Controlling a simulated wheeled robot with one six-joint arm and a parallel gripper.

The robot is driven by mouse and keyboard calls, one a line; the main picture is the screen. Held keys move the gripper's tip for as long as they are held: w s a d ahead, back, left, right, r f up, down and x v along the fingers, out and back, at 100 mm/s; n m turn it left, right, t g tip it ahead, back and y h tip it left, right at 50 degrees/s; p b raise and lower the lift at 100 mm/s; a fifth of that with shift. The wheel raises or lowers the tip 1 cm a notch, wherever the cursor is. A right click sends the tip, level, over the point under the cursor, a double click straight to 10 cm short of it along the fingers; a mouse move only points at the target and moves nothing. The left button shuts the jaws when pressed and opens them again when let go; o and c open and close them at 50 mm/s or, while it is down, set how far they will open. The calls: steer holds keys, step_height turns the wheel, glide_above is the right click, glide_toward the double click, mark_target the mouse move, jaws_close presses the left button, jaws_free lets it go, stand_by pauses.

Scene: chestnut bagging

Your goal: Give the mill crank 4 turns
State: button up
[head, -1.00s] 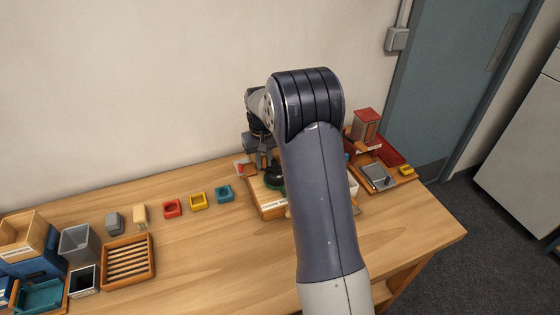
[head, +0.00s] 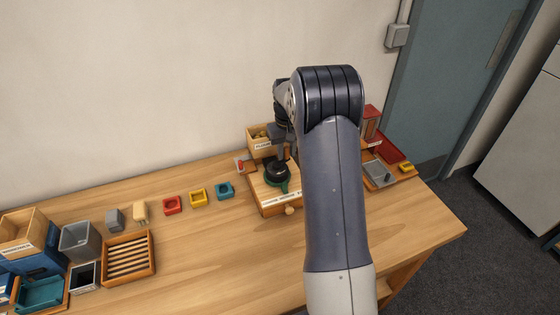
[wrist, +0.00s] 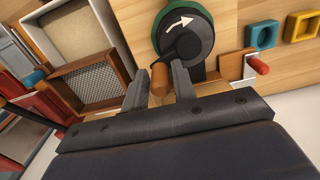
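The mill (head: 268,200) is a wooden box with a green ring and a dark round hub on top, standing on the bench in the head view. In the wrist view the dark crank hub (wrist: 190,42) bears a white curved arrow, over the green ring (wrist: 205,12). The crank's orange-brown handle knob (wrist: 160,84) stands between the two fingers of my gripper (wrist: 160,72), which close in on both sides of it. Finger contact is hard to see exactly. In the head view my arm hides part of the mill and most of the gripper.
A labelled wooden bin (head: 259,142) stands behind the mill, and a red-handled piece (head: 241,165) is at its left. Red, yellow and teal blocks (head: 198,198) lie farther left. A tray with a grey plate (head: 380,173) is at the right. The front bench is clear.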

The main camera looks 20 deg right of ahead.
steer(key=o, duration=0.3)
steer(key=shift+r+p, duration=0.4)
steer(key=shift+r, duration=3.4)
jaws_close()
steer(key=shift+f, duration=1.7)
